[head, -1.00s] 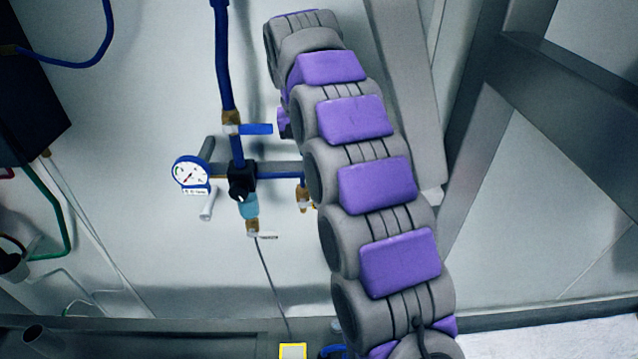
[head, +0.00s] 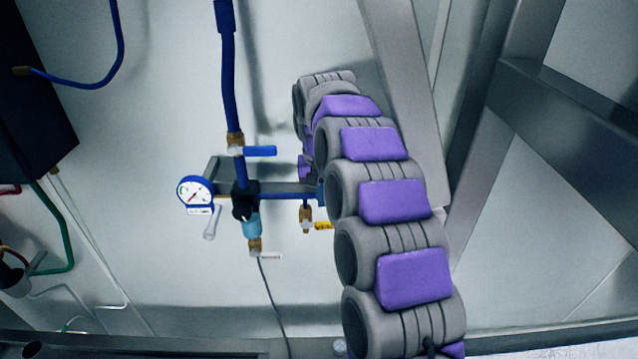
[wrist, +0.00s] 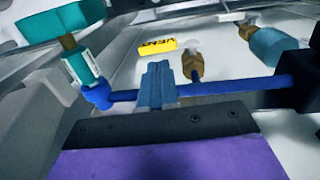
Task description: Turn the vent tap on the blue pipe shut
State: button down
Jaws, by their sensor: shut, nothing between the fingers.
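The vent tap has a brass body (head: 306,217) and a yellow handle (head: 323,226), hanging on a short drop below the horizontal blue pipe (head: 275,190). In the wrist view the yellow handle (wrist: 158,46) reads VENT and sticks out left of the brass body (wrist: 193,66), roughly along the blue pipe (wrist: 235,87). My gripper (wrist: 158,72) is shut and empty. Its fingertips overlap the pipe in the picture, just below the handle; I cannot tell whether they touch either.
A pressure gauge (head: 194,194), a black-and-teal regulator (head: 246,205) and a blue-handled valve (head: 258,151) stand left of the tap. In the wrist view a teal fitting (wrist: 78,62) is at the pipe's left end. A grey beam (head: 405,110) slants behind my arm.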

aim_at(325, 222)
jog(key=f, duration=0.2)
jog(key=d+f+p, duration=0.1)
jog(key=f, duration=0.1)
jog(key=shift+f, duration=0.9)
jog(key=shift+a+f, duration=0.1)
jog(key=shift+a, duration=0.15)
jog(key=shift+d, duration=0.1)
